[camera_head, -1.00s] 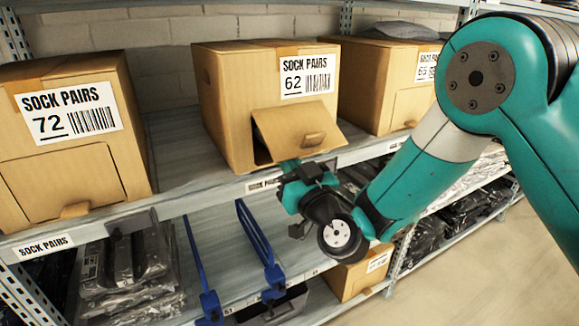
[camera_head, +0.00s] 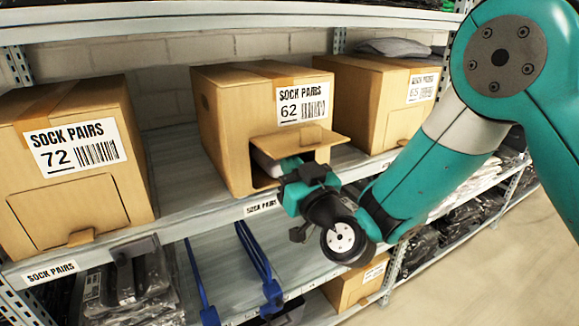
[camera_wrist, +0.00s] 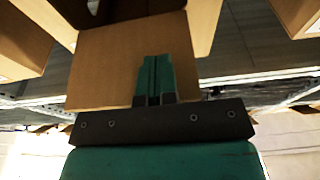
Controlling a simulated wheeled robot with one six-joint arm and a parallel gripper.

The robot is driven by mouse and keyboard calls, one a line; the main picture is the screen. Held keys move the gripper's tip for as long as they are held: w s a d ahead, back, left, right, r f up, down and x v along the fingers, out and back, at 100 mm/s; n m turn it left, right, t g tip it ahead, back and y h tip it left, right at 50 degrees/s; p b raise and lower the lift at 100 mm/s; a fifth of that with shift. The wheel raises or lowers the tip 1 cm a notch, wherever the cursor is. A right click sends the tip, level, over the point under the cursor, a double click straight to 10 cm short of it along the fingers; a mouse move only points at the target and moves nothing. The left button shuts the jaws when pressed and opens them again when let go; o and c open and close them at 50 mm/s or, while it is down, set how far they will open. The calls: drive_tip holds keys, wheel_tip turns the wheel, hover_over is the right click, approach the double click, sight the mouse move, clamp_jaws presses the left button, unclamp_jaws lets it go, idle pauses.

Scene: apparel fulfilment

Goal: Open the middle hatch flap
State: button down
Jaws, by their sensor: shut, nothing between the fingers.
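The middle box (camera_head: 228,120), labelled SOCK PAIRS 62, stands on the upper shelf. Its hatch flap (camera_head: 300,139) is swung up and out, about level, with the opening below it partly uncovered. Something pale shows inside the opening. My gripper (camera_head: 291,162) is at the opening, just under the raised flap; its fingers are shut and hold nothing. In the wrist view the flap (camera_wrist: 110,65) fills the middle, with my closed teal fingers (camera_wrist: 155,75) lying against or close to it; contact cannot be told for sure.
A box labelled 72 (camera_head: 60,195) stands to the left and a box labelled 65 (camera_head: 365,105) to the right, both with flaps shut. A shelf edge (camera_head: 225,222) runs below. Blue dividers (camera_head: 258,262) and bagged goods (camera_head: 125,290) are on the lower shelf.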

drive_tip(key=b+v, duration=1)
drive_tip(key=shift+s+d+r, duration=0.15)
drive_tip(key=shift+s, duration=0.05)
idle(0.3)
drive_tip(key=s+d+g+h+p, duration=0.3)
drive_tip(key=s+d+g, duration=0.4)
drive_tip(key=s+g, duration=0.1)
drive_tip(key=s+d+r+g+h+p, duration=0.1)
drive_tip(key=s+d+g+h+p, duration=0.3)
drive_tip(key=s+g, duration=0.5)
drive_tip(key=s+d, duration=0.1)
drive_tip(key=d, duration=0.1)
drive_tip(key=shift+d, duration=0.35)
